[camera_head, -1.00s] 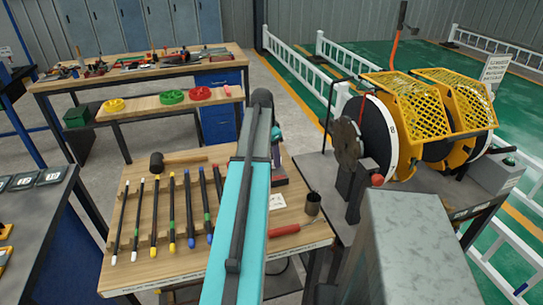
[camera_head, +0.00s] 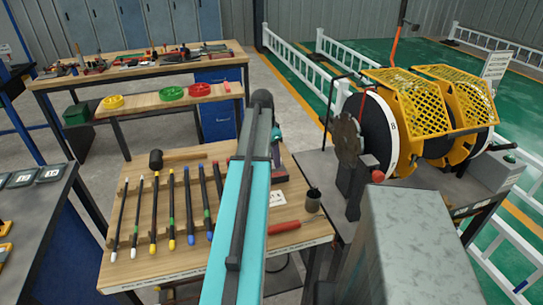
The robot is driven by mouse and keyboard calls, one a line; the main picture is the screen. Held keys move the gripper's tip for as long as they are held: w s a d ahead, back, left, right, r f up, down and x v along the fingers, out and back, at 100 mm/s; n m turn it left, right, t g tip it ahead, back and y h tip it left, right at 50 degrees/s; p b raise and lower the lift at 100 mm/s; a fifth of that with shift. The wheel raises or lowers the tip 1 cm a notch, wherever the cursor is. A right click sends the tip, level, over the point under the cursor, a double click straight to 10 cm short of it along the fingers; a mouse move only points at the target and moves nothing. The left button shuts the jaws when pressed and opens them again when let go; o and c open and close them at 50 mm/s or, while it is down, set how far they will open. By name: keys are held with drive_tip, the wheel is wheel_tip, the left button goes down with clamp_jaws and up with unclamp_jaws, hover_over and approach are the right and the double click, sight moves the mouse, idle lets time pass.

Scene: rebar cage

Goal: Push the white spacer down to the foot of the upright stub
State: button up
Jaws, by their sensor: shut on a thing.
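My teal arm link (camera_head: 240,215) rises through the middle of the view to a dark joint at its top. I cannot make out the white spacer or the upright stub anywhere in this view.
A machine with yellow mesh guards (camera_head: 408,100) stands at right. A dark-topped table (camera_head: 30,215) is at left.

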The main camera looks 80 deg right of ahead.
drive_tip(key=shift+f, duration=0.45)
drive_tip(key=o, duration=1.2)
drive_tip(key=shift+o, duration=0.2)
drive_tip(key=shift+r, duration=0.25)
wheel_tip(320, 180, up, 13)
drive_tip(key=w+a+b, duration=0.1)
drive_tip(key=b, duration=0.2)
drive_tip(key=shift+w+a+r, duration=0.15)
drive_tip(key=shift+w, duration=0.1)
